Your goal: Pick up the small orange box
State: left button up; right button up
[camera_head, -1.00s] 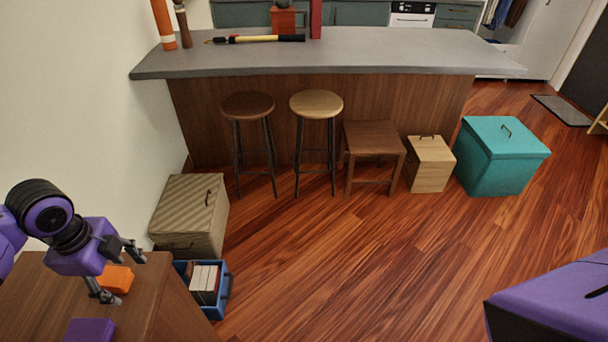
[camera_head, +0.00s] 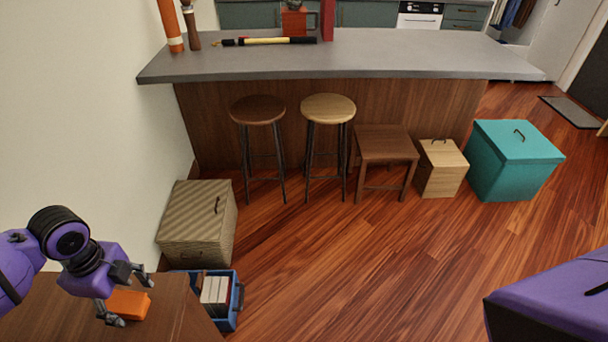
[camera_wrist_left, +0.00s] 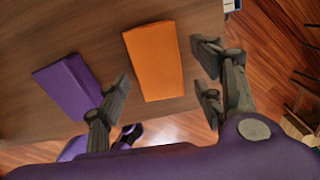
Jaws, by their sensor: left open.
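The small orange box (camera_head: 128,304) lies on the brown wooden surface (camera_head: 50,310) at the lower left of the head view. It also shows in the left wrist view (camera_wrist_left: 154,60), lying on the same wood. My left gripper (camera_head: 128,295) is open, with one finger on each side of the box as seen from the head. In the left wrist view, the open left gripper (camera_wrist_left: 162,95) has its fingers apart, with the orange box beyond and between them. I cannot tell whether a finger touches the box. My right gripper is not in view.
A purple box (camera_wrist_left: 70,86) lies left of the orange box in the wrist view. A blue crate (camera_head: 228,318) with books stands on the floor beside the wooden surface. A striped box (camera_head: 196,222) stands behind it. The floor in the middle is clear.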

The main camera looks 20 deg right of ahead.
pick_arm(q)
notch_tip(320, 180, down, 2)
jog(key=shift+f, duration=0.1)
jog(key=c, duration=0.9)
